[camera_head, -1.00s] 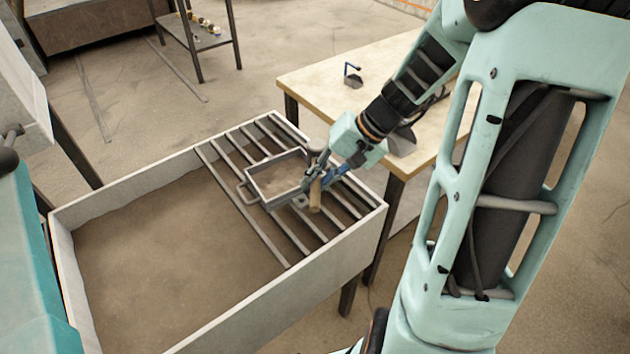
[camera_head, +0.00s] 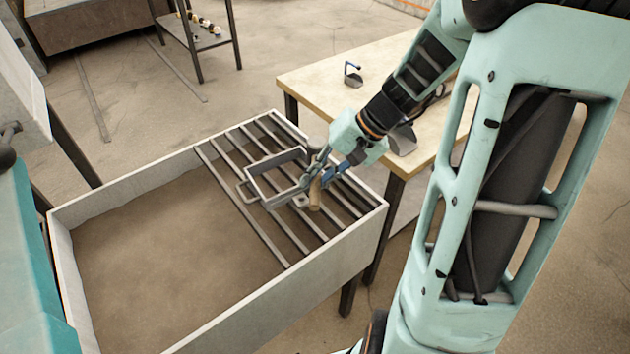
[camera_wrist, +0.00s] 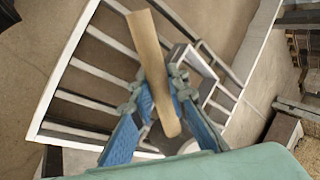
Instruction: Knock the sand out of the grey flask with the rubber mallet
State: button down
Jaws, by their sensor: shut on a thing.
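The grey flask (camera_head: 257,188) is an open rectangular frame with side handles. It rests on the bars of the grate (camera_head: 232,186). Bars show through its inside, and I see no sand filling it. In the wrist view the flask (camera_wrist: 208,72) is right of the mallet's handle, partly covered by my finger. My gripper (camera_head: 320,182) is at the flask's right side, shut on the rubber mallet (camera_head: 315,196) by its wooden handle. The handle (camera_wrist: 150,62) runs between my blue-padded fingers in the wrist view.
The grate spans the right part of a pale-walled bin (camera_head: 120,184) with brown sand in it. A wooden-topped table (camera_head: 325,80) stands behind, right, with a small dark tool (camera_head: 352,75) and a grey scoop-like object (camera_head: 402,140). A shelf stand (camera_head: 205,40) is far back.

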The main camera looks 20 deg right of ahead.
notch_tip(320, 180, up, 5)
jog(key=p, duration=0.3)
jog(key=shift+p, duration=0.3)
dwell(0.4)
